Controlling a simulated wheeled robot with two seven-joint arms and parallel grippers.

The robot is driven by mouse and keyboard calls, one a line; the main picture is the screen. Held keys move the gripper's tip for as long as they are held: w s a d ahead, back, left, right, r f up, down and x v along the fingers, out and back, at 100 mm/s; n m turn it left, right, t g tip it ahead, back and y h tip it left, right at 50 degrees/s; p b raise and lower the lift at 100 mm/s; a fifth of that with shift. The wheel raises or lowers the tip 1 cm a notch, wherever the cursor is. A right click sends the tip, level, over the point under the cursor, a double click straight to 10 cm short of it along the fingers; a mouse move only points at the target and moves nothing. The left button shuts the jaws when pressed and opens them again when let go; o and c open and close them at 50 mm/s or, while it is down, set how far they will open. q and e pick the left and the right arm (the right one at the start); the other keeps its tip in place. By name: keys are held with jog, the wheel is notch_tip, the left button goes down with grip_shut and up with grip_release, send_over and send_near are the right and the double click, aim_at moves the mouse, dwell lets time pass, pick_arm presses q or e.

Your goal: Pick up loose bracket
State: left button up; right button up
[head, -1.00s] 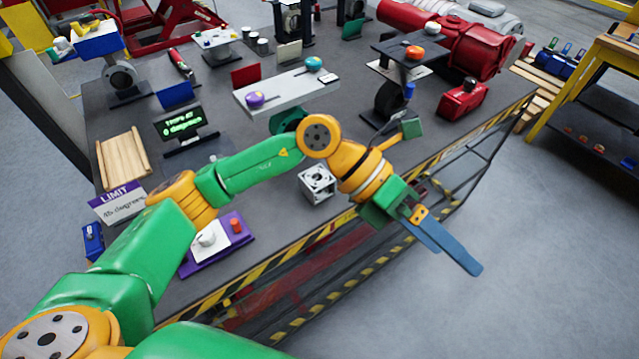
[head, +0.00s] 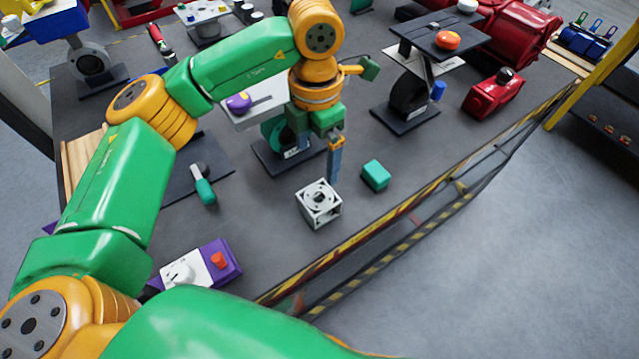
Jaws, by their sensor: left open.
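The loose bracket appears to be the silver-white, cube-like frame (head: 319,205) with a round hole in its top, standing on the dark table near the front edge. My left gripper (head: 334,180) points down just behind the bracket and slightly right of its middle, as seen in the head view. Its blue fingers are seen edge-on and overlap each other; it is open with nothing between the fingers. The tips look close to the bracket's far top edge, but I cannot tell their height or whether they touch. My right gripper is not in view.
A teal block (head: 376,175) lies right of the bracket. A purple panel with an orange knob (head: 218,259) is at the front left. A valve stand (head: 408,110) and a red unit (head: 493,95) stand behind right. The striped table edge (head: 370,232) runs close in front.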

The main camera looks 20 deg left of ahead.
pick_arm(q)
jog(key=b, duration=0.6)
send_near(319, 197)
jog(key=s+r, duration=0.2)
jog(key=s, duration=0.1)
jog(key=f+p, duration=0.1)
jog(key=f, duration=0.1)
jog(key=f+p, duration=0.1)
jog(key=f, duration=0.1)
jog(key=d+f+p, duration=0.1)
jog(key=f+p, duration=0.1)
jog(key=shift+s+f, duration=0.2)
jog(key=shift+w+f, duration=0.1)
jog(key=shift+f, duration=0.15)
grip_shut()
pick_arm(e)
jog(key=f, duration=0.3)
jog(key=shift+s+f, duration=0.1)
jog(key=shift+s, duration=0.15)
